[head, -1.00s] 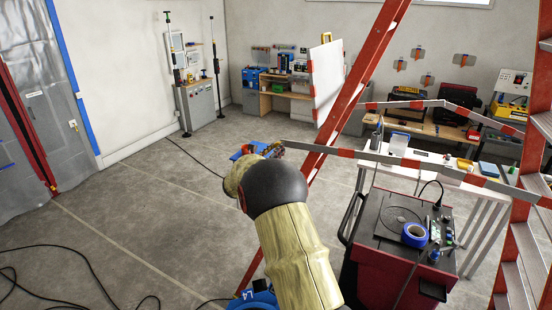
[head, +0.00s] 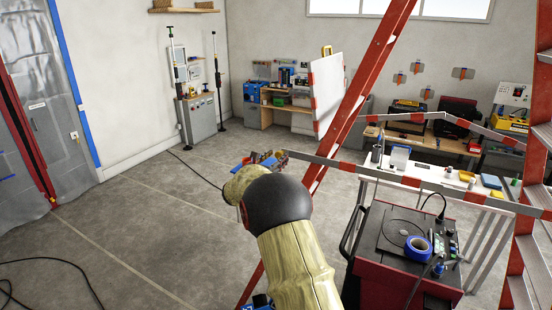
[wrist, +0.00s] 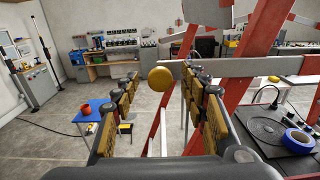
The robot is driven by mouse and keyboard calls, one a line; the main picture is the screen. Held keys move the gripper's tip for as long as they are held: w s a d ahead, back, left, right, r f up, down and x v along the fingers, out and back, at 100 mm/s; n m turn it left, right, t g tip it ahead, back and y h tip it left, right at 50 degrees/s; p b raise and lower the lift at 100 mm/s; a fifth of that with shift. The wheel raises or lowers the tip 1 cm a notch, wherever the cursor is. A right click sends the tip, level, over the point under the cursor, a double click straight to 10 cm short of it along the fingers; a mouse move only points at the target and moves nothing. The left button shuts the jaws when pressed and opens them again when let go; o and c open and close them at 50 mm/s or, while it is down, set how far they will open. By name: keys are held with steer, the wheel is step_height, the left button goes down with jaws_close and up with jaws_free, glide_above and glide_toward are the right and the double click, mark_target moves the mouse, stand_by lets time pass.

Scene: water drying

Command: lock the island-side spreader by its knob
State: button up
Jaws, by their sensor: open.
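The near spreader (head: 415,183) is a long grey bar with red bands, running across the red stepladder (head: 362,90). It also shows in the wrist view (wrist: 240,67) as a grey bar right of centre. A round yellow knob (wrist: 160,78) shows at the bar's left end in the wrist view. My gripper (wrist: 162,74) is open, its yellow-padded fingers either side of the knob in the picture. I cannot tell how far ahead the knob is; no contact shows. In the head view, my gripper (head: 266,160) is mostly hidden behind my arm, and the knob cannot be made out.
A second banded spreader (head: 430,112) lies farther back. A red cart (head: 385,262) with blue tape (head: 417,247) stands right of my arm. A blue table (wrist: 92,112) with a red item is at left in the wrist view. Floor at left is open, with black cable (head: 60,262).

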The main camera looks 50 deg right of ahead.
steer(key=v, duration=1.2)
stand_by(0.4)
